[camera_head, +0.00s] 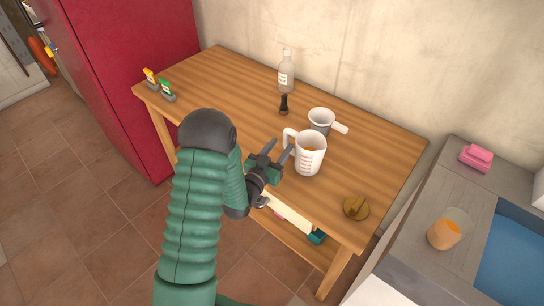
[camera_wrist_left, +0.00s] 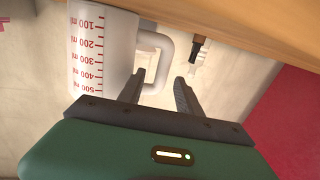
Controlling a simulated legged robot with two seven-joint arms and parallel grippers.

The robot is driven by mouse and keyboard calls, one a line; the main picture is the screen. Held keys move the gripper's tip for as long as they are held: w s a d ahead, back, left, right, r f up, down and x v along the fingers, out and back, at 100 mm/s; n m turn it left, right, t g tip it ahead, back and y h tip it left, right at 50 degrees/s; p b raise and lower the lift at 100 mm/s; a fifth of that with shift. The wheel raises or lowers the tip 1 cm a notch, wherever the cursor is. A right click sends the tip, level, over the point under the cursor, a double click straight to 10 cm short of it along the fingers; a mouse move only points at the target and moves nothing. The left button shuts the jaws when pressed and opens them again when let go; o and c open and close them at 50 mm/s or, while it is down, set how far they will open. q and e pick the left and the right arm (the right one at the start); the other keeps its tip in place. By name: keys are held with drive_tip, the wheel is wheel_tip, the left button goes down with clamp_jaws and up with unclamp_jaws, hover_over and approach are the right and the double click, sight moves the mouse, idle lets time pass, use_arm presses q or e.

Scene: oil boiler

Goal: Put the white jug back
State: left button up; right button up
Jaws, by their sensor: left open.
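My left gripper (camera_head: 280,149) is open beside the handle. In the left wrist view the jug (camera_wrist_left: 103,50) appears upside down at the left, with its handle (camera_wrist_left: 163,55) by the open fingers of the gripper (camera_wrist_left: 163,82). I cannot tell whether a finger touches the handle. My right gripper is not in view.
The wooden table (camera_head: 230,85) also holds a grey-white cup with a handle (camera_head: 320,120), a dark pepper mill (camera_head: 284,104), a clear bottle (camera_head: 286,75), a round brown lid (camera_head: 356,208) and two small bottles (camera_head: 167,91). An orange-filled glass (camera_head: 443,234) stands on the right counter.

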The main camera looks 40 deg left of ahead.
use_arm(q)
drive_tip(key=s, duration=0.8)
drive_tip(key=shift+d, duration=0.25)
drive_tip(key=shift+s+d, duration=0.35)
drive_tip(key=shift+s, duration=0.05)
drive_tip(key=shift+a, duration=0.3)
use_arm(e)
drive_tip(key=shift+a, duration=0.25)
use_arm(q)
drive_tip(key=shift+d, duration=0.15)
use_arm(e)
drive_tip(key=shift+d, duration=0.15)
